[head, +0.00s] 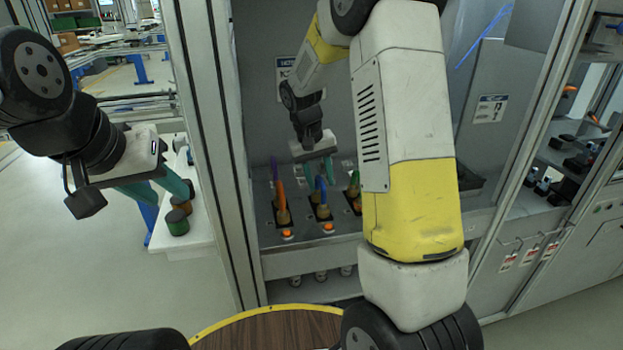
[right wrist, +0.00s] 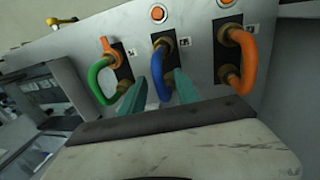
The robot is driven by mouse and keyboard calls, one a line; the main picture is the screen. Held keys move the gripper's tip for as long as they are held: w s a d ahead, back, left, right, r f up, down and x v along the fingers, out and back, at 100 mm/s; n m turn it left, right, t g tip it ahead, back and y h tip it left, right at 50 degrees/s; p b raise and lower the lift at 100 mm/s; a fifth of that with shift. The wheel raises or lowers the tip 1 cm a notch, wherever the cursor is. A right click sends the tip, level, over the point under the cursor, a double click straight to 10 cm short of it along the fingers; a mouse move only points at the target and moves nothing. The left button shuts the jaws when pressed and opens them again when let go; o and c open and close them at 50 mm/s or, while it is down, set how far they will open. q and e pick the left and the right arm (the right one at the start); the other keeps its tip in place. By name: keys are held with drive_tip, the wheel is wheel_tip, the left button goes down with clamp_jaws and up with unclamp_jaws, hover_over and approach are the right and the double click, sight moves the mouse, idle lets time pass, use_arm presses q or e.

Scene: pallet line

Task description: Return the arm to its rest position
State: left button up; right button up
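My right gripper (head: 320,168) is inside the cabinet, in front of the panel with the coloured hoses. The right wrist view shows its two teal fingers (right wrist: 160,84) apart, one on each side of the blue hose (right wrist: 160,78), with gaps visible beside the hose. The hose has both ends in fittings on the panel. My right arm (head: 410,130) reaches from the lower right up and into the cabinet. My left gripper (head: 168,195) is outside, left of the cabinet post, with its teal fingers apart and nothing between them.
A green hose (right wrist: 97,80) and an orange hose (right wrist: 248,62) flank the blue one. The cabinet post (head: 215,150) stands between my arms. Floor at left is clear.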

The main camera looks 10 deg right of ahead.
drive_tip(key=v, duration=0.4)
drive_tip(key=shift+s+r, duration=0.2)
drive_tip(key=shift+r, duration=0.1)
drive_tip(key=s+r+t+y, duration=0.1)
drive_tip(key=s+r, duration=0.3)
drive_tip(key=s, duration=0.4)
drive_tip(key=s+r+t+y, duration=0.2)
drive_tip(key=s+r+t, duration=0.1)
drive_tip(key=s, duration=0.5)
drive_tip(key=s+a+r+t+y, duration=0.1)
drive_tip(key=s+r+t, duration=0.1)
drive_tip(key=s+r, duration=0.3)
drive_tip(key=s, duration=0.3)
drive_tip(key=shift+r+y, duration=0.3)
drive_tip(key=shift+r, duration=0.1)
